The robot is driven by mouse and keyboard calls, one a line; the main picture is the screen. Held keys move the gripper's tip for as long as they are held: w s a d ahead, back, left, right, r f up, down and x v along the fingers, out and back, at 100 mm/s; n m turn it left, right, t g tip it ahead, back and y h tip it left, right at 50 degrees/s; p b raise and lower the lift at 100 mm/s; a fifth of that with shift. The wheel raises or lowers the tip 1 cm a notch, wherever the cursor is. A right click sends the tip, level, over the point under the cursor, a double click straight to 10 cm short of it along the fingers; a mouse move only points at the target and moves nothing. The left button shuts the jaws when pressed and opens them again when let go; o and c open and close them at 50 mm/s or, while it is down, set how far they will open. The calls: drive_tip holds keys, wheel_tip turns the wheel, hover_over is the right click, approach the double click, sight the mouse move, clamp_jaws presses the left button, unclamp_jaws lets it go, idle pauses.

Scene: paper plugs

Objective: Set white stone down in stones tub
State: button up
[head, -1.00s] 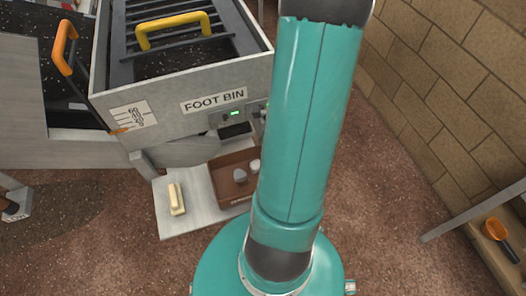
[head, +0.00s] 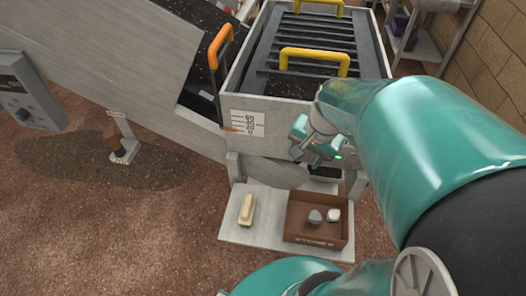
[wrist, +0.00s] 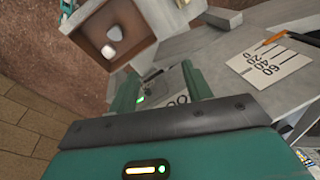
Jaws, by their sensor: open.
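The stones tub (head: 318,243) is a brown open box on a pale board below the bin front. A white stone (head: 333,215) lies inside it, beside a grey stone (head: 314,216). My gripper (head: 312,146) is open, in front of the bin and above the tub. In the wrist view its two teal fingers (wrist: 162,88) stand apart with nothing seen between them.
The grey foot bin (head: 265,110) with yellow-handled grating stands just behind my gripper. A cream block (head: 246,210) lies on the board (head: 235,232) left of the tub. A small stand (head: 122,140) is on the floor at left.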

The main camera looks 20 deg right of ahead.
drive_tip(key=s+a+r+n+t, duration=0.3)
drive_tip(key=s+a+r+n, duration=0.1)
drive_tip(key=a+r+n, duration=0.6)
drive_tip(key=a, duration=0.3)
drive_tip(key=shift+s+r+h, duration=0.15)
drive_tip(key=shift+h, duration=0.15)
drive_tip(key=shift+s+d, duration=0.1)
idle(0.4)
